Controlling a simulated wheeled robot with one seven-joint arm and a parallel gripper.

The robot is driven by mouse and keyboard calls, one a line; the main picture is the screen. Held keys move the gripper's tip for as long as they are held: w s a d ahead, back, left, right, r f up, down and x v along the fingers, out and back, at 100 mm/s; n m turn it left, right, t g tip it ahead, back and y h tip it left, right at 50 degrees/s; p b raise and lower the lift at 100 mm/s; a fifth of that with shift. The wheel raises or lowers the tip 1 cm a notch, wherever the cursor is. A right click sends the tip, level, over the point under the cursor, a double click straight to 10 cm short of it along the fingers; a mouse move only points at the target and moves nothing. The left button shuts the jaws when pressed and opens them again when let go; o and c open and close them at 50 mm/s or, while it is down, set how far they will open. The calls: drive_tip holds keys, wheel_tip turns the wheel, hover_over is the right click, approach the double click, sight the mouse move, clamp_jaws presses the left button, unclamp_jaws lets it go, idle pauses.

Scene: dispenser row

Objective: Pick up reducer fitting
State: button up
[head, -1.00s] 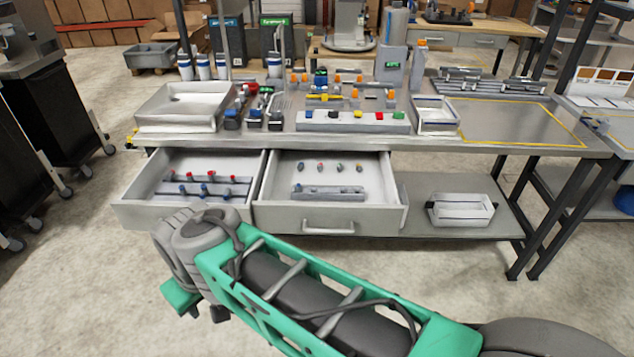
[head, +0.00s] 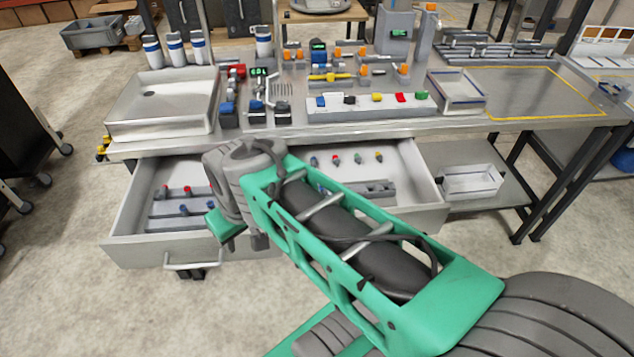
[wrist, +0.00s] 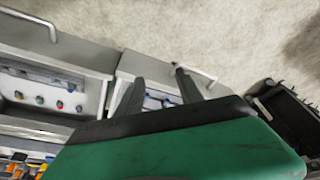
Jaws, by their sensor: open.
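I cannot tell which small part is the reducer fitting. In the head view the open left drawer holds red-topped fittings (head: 188,189) and blue fittings (head: 183,209) on grey rails. The open right drawer holds a row of small coloured fittings (head: 336,159) and a grey rack (head: 372,188); my arm covers part of both drawers. The row also shows in the wrist view (wrist: 40,101). My gripper (wrist: 159,76) is open, its two dark fingers apart over the left drawer, with blue-marked parts (wrist: 152,101) visible between them. I see nothing held.
The bench top above the drawers carries a grey tray (head: 160,105), a strip of coloured buttons (head: 370,106) and a small bin (head: 456,92). The drawer walls and the left drawer's handle (head: 191,263) stand near my arm. The yellow-outlined bench area (head: 530,92) is clear.

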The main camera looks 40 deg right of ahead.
drive_tip(key=w+d+n+p, duration=0.1)
drive_tip(key=w+d+n, duration=0.1)
drive_tip(key=w+d, duration=0.5)
drive_tip(key=d+f+n+y+p, duration=0.15)
drive_tip(key=d+f, duration=0.25)
drive_tip(key=d, duration=0.8)
drive_tip(key=d+f+n+y, duration=0.1)
drive_tip(key=d+f+n, duration=0.15)
drive_tip(key=d, duration=1.05)
drive_tip(key=shift+t, duration=0.4)
drive_tip(key=p+x, duration=0.1)
drive_tip(key=x, duration=0.6)
drive_tip(key=shift+a+f+p, duration=0.1)
drive_tip(key=shift+f+p, duration=0.3)
drive_tip(key=shift+f, duration=0.2)
clamp_jaws()
